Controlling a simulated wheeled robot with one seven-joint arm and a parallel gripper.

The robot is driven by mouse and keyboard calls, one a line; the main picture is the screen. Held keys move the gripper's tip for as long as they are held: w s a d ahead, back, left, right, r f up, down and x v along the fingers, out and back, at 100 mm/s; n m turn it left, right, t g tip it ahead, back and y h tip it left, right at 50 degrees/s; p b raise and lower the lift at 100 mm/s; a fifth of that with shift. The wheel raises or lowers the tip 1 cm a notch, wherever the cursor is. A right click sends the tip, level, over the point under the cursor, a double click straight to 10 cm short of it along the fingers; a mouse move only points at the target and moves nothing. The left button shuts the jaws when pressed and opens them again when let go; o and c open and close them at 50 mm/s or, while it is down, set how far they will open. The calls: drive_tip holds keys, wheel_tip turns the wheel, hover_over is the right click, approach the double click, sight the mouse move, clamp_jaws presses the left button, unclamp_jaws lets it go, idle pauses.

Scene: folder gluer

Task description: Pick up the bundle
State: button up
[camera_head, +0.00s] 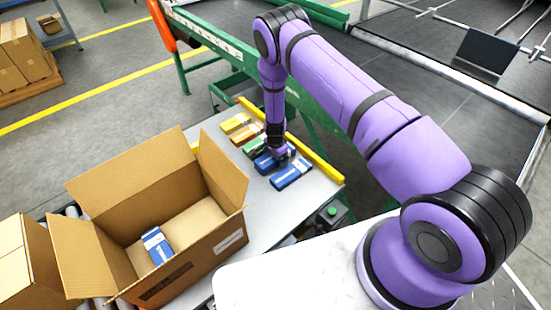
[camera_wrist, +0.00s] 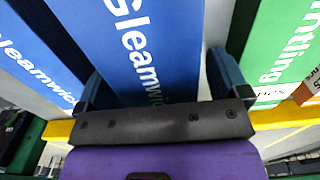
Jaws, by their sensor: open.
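Several bundles lie in a row on the grey table. A blue bundle (camera_head: 264,163) lies under my gripper (camera_head: 281,156); its top reads "Gleamw..." in the wrist view (camera_wrist: 150,45). My gripper is open there, with one dark finger on each side of this blue bundle (camera_wrist: 158,78). I cannot tell whether the fingers touch it. A second blue bundle (camera_head: 291,174) lies in front, and shows at the left in the wrist view (camera_wrist: 35,55). A green bundle (camera_head: 254,146) is on the other side, also in the wrist view (camera_wrist: 275,45). My wrist partly hides the middle bundles in the head view.
Orange (camera_head: 245,134) and yellow (camera_head: 235,122) bundles lie farther along the row. An open cardboard box (camera_head: 215,245) at the left holds a blue bundle (camera_head: 158,246). A yellow rail (camera_head: 320,168) edges the table behind the row. A green-framed conveyor (camera_head: 330,130) stands beyond.

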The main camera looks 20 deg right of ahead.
drive_tip(key=c, duration=1.2)
drive_tip(key=shift+o, duration=0.2)
drive_tip(key=shift+r, duration=0.5)
drive_tip(key=r, duration=0.1)
drive_tip(key=s+r, duration=0.1)
drive_tip(key=shift+s+r, duration=0.1)
drive_tip(key=shift+r, duration=0.25)
drive_tip(key=s, duration=0.5)
drive_tip(key=s+a+r, duration=0.1)
drive_tip(key=s, duration=0.3)
drive_tip(key=s+a, duration=0.1)
drive_tip(key=s, duration=0.4)
drive_tip(key=shift+s+r, duration=0.15)
drive_tip(key=shift+s, duration=0.2)
